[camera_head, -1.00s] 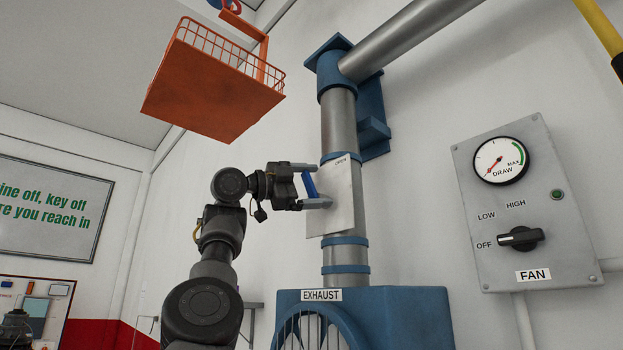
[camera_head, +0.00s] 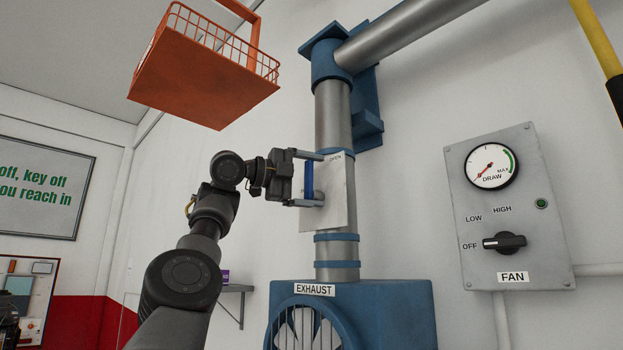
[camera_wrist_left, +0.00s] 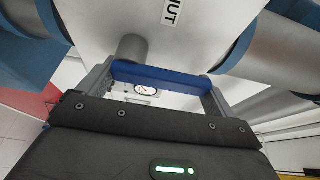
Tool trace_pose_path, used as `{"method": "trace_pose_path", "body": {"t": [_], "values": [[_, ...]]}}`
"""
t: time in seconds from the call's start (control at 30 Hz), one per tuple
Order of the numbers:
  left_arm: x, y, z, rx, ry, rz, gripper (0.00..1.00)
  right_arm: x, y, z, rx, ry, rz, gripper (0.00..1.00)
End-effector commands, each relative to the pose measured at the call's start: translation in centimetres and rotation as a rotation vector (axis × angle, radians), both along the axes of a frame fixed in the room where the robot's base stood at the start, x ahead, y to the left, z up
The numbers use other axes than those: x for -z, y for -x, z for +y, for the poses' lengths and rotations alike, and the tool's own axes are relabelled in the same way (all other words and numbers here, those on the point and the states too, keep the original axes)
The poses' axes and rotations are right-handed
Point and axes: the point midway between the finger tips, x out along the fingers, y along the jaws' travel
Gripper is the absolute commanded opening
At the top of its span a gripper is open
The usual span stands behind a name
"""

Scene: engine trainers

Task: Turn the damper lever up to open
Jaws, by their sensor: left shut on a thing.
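The blue damper lever (camera_head: 309,180) stands close to upright in front of a pale plate (camera_head: 338,195) on the exhaust pipe. The plate has an "OPEN" label (camera_head: 335,156) near its top. My left gripper (camera_head: 314,180) reaches in from the left, its fingers above and below the lever. In the left wrist view the lever (camera_wrist_left: 165,76) spans between the two fingers, and the gripper is shut on it. A partly cut-off label ending in "UT" (camera_wrist_left: 171,12) and a grey round stub (camera_wrist_left: 131,48) show there. My right gripper is not in view.
An orange wire basket (camera_head: 200,85) hangs at upper left. The blue exhaust housing (camera_head: 390,310) is below the pipe (camera_head: 334,115). A fan panel (camera_head: 515,210) on the right wall has its knob (camera_head: 504,242) pointing to OFF. A small shelf (camera_head: 238,290) is at lower left.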

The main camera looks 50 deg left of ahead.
Motion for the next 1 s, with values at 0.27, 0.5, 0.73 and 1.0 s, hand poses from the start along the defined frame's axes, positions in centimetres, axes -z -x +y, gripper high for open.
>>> {"method": "trace_pose_path", "body": {"t": [0.27, 0.5, 0.73, 1.0], "values": [[-0.3, 0.2, 0.0, 0.0, -0.009, -0.01, 0.5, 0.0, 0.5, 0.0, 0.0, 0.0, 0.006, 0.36], [-0.2, 0.2, 0.0, -0.001, -0.006, -0.006, 1.0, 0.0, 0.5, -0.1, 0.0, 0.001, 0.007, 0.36], [0.0, 1.7, 0.6, -0.002, -0.004, -0.007, 1.0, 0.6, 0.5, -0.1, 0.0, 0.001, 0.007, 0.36], [-0.1, 6.9, 2.2, -0.001, -0.004, -0.01, 1.0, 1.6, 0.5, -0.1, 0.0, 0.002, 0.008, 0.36]]}}
